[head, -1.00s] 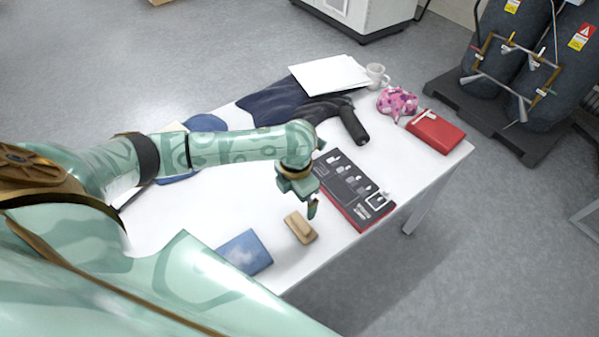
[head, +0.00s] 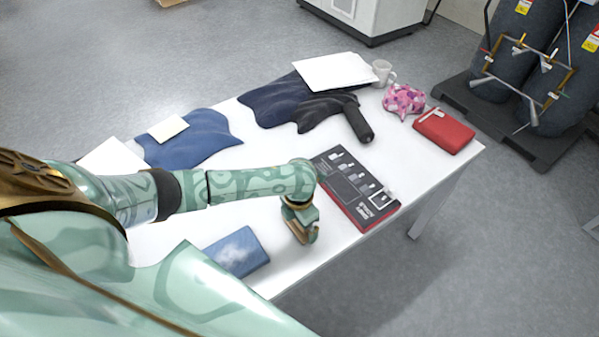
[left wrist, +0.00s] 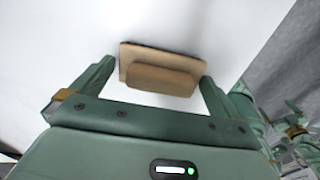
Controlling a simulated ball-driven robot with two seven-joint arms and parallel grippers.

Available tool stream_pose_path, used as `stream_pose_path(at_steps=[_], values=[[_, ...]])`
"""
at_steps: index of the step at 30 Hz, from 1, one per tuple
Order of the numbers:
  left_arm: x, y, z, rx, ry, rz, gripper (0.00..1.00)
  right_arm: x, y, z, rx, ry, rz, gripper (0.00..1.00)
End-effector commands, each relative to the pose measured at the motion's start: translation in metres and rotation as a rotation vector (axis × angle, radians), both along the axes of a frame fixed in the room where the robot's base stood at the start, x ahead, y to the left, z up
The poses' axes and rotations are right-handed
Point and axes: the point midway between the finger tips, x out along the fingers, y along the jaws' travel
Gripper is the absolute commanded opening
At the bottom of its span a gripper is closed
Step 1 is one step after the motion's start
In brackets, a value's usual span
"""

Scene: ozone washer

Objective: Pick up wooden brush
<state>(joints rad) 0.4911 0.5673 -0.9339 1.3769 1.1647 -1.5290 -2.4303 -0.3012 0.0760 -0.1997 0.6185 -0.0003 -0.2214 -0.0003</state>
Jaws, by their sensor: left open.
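The wooden brush (left wrist: 160,72) lies on the white table, a tan block with a raised grip. In the left wrist view it sits between the two spread fingers of my left gripper (left wrist: 155,85), slightly beyond the tips. In the head view my left gripper (head: 305,235) is right over the brush (head: 293,230) and hides most of it. The gripper is open; I cannot tell whether a finger touches the brush. My right gripper is not in view.
A blue book (head: 238,252) lies left of the brush, and a dark box with a red side (head: 355,188) lies to its right. The table's front edge (head: 335,248) is close. Blue cloth (head: 195,140), a black hand-held tool (head: 358,122) and a red case (head: 444,131) lie farther back.

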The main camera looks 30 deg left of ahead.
Motion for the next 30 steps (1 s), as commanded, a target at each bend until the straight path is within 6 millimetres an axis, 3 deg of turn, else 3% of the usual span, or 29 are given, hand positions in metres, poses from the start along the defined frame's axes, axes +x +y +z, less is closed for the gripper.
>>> stream_pose_path(at_steps=[3,6,15,20,24,30], values=[[0.0,0.0,0.001,0.0,0.0,0.0,0.97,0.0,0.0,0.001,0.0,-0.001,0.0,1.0],[0.0,0.0,0.001,0.0,0.0,0.0,0.7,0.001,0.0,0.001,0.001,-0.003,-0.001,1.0],[0.0,0.0,0.002,0.0,-0.001,0.0,0.7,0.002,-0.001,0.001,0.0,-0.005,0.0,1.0],[0.001,0.0,0.014,-0.002,-0.002,0.001,0.7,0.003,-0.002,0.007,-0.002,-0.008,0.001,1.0],[0.0,-0.001,0.04,-0.001,-0.004,-0.001,0.7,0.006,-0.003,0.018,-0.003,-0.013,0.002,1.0],[-0.037,-0.023,0.093,-0.002,-0.003,-0.006,0.7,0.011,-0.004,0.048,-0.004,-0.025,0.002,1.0]])
